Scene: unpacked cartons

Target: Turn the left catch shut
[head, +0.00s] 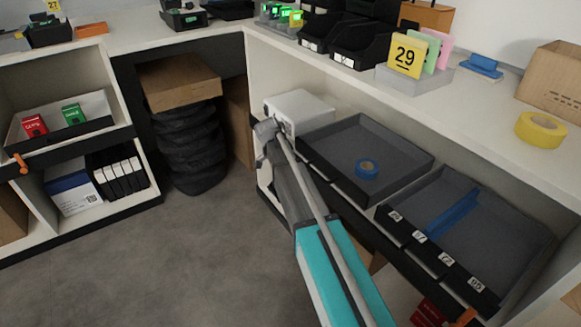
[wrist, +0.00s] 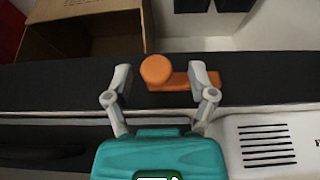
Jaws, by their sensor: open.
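In the wrist view an orange catch (wrist: 180,82) sits on a dark rail (wrist: 265,78). Its round knob is at the left and its flat bar points right along the rail. My gripper (wrist: 160,70) is open, one finger left of the knob and the other over the bar. I cannot tell whether either finger touches it. In the head view my gripper (head: 266,130) is at the left end of the right-hand shelf unit, and this catch is hidden there. Other orange catches show on the left shelf (head: 21,164) and at the lower right (head: 465,317).
A white vented box (wrist: 268,140) is close to my gripper; it also shows in the head view (head: 305,104). An open carton (wrist: 85,38) lies beyond the rail. Grey trays (head: 400,155) fill the shelf to the right. The floor (head: 150,265) is clear.

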